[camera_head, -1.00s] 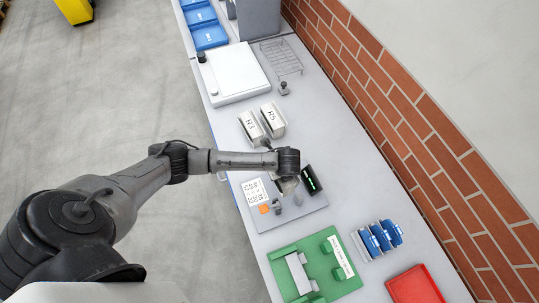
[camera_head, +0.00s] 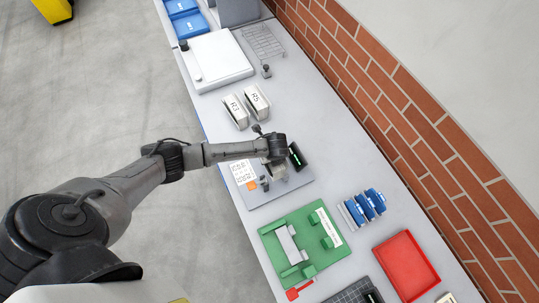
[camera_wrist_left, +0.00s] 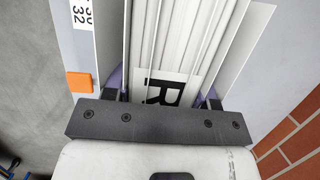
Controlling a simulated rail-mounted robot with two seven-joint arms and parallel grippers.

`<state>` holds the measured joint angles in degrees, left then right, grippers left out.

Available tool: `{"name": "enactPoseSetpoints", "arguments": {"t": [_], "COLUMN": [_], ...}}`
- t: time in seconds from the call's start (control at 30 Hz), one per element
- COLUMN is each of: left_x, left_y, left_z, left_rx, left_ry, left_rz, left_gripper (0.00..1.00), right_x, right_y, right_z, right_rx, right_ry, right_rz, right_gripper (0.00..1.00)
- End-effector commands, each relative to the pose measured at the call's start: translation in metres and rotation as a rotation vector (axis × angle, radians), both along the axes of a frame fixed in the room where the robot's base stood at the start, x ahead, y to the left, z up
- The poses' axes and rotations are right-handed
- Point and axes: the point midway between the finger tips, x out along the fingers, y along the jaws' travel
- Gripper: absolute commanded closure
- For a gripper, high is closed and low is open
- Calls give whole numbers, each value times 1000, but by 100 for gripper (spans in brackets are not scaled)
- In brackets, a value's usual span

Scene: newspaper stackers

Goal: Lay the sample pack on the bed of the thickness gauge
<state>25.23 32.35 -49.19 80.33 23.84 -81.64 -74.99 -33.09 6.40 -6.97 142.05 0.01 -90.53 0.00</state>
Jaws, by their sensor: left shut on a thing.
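My left gripper (camera_head: 278,168) hangs over the grey thickness gauge plate (camera_head: 285,192), shut on a pale sample pack. In the left wrist view the pack (camera_wrist_left: 170,40) is a white layered block marked with a letter R, between the finger ends (camera_wrist_left: 163,92). The gauge carries a white number card (camera_head: 241,171), an orange piece (camera_head: 251,185) and a dark display with green digits (camera_head: 297,155). The orange piece also shows in the left wrist view (camera_wrist_left: 78,82). I cannot tell whether the pack touches the bed. My right gripper is in neither view.
Two labelled white packs (camera_head: 257,102) stand behind the gauge. A white device (camera_head: 218,60) and wire rack (camera_head: 262,42) lie farther back. A green fixture (camera_head: 325,262), blue stackers (camera_head: 364,207) and red tray (camera_head: 405,265) are in front. A brick wall (camera_head: 430,125) bounds the right.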

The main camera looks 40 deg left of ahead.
Motion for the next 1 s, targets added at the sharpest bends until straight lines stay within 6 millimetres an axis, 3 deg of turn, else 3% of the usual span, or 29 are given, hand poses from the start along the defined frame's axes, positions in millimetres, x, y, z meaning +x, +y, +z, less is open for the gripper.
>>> {"name": "enactPoseSetpoints", "arguments": {"t": [0.13, 0.6, 1.0], "left_x": [0, 1, 1], "left_y": [0, 0, -1], "left_z": [4, -50, -74], "left_rx": [1, 0, -1], "left_ry": [0, -2, -2], "left_rz": [0, 1, 0], "left_gripper": [88, 88, 88], "right_x": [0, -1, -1], "right_y": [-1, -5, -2], "right_z": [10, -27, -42], "right_rx": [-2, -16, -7], "right_ry": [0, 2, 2], "right_rz": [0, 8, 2], "right_gripper": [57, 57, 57]}}
